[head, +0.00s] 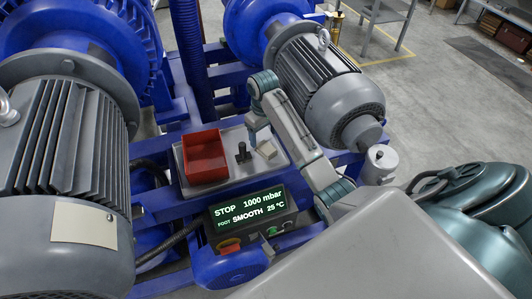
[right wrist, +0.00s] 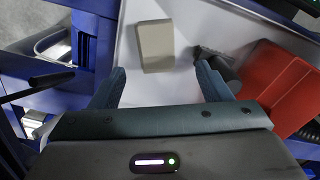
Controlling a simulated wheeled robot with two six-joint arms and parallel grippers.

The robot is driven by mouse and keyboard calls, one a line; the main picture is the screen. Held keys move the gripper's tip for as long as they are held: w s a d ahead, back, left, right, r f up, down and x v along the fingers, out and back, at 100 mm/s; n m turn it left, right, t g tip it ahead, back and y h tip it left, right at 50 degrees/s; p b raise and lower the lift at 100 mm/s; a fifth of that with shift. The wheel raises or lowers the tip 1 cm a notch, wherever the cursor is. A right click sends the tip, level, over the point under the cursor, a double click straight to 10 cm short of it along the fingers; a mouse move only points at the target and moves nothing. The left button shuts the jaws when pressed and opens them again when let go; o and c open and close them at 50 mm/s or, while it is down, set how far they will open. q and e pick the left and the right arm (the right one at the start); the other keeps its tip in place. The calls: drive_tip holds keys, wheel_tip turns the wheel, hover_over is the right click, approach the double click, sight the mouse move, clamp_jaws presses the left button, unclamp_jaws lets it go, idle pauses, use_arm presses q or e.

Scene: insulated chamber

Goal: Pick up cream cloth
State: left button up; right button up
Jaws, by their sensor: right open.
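The cream cloth (head: 267,150) is a small, folded-looking cream block on a light grey tray (head: 222,188) in the head view. In the right wrist view the cloth (right wrist: 156,46) lies flat on the tray, just beyond the fingertips. My right gripper (head: 259,134) is close to the cloth. In the right wrist view my right gripper (right wrist: 160,78) has its two fingers spread wide with nothing between them. The cloth sits ahead of the gap, a little left of its middle. My left gripper is not in view.
A display panel (head: 248,208) is in front. Large grey-and-blue motors (head: 318,85) flank the tray.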

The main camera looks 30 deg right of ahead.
sight(265, 145)
drive_tip(key=shift+f, duration=0.45)
drive_tip(key=shift+f+p, duration=0.2)
drive_tip(key=shift+p, duration=0.1)
drive_tip(key=f+p, duration=0.1)
drive_tip(key=f, duration=0.1)
drive_tip(key=f+p, duration=0.1)
drive_tip(key=f, duration=0.1)
drive_tip(key=shift+s+d+f+p, duration=0.1)
drive_tip(key=shift+s+d+p, duration=0.05)
drive_tip(key=shift+d+p, duration=0.15)
drive_tip(key=shift+f, duration=0.4)
drive_tip(key=c, duration=1.1)
drive_tip(key=shift+r, duration=0.1)
drive_tip(key=shift+c, duration=0.2)
